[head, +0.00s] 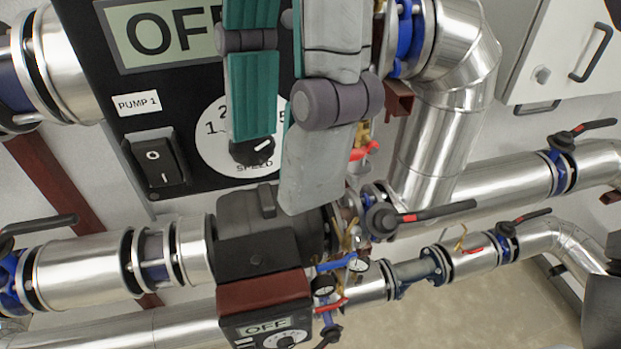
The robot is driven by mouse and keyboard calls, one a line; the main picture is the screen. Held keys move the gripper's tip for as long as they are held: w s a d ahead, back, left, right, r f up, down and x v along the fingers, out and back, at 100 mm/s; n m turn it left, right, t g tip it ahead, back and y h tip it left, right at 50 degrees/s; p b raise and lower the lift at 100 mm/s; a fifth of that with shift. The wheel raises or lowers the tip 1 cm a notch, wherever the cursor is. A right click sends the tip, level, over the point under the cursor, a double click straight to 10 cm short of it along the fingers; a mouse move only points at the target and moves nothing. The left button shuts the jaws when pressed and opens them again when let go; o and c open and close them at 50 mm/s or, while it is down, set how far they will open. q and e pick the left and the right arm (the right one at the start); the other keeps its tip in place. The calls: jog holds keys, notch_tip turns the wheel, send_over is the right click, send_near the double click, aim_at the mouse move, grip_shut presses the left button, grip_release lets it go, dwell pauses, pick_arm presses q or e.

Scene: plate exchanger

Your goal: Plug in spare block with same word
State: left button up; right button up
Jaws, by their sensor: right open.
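My right gripper (282,170) comes down from the top middle, with one teal-padded finger and one grey finger. It is open, with nothing visible between the fingers. It hangs in front of a black control panel (95,75), covering part of its display. The display (165,35) shows "OF" before the finger hides the rest. A label (136,104) reads "PUMP 1". A smaller black control box (237,330) at the bottom middle shows "OFF" on its display (265,326). I cannot make out a separate spare block. My left gripper is not in view.
Silver pipes (85,268) run across below the panel, with black-handled valves (385,218) jutting out. A white cabinet (570,45) is at upper right. Bare floor (500,310) shows at lower right.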

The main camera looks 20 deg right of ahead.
jog(key=w+d+f+n, duration=0.1)
jog(key=d+f, duration=0.1)
jog(key=f, duration=0.5)
jog(key=w+d+f+n, duration=0.1)
jog(key=d+f+n, duration=0.1)
jog(key=f, duration=0.5)
jog(key=shift+w+f+n, duration=0.15)
jog(key=shift+w+n, duration=0.15)
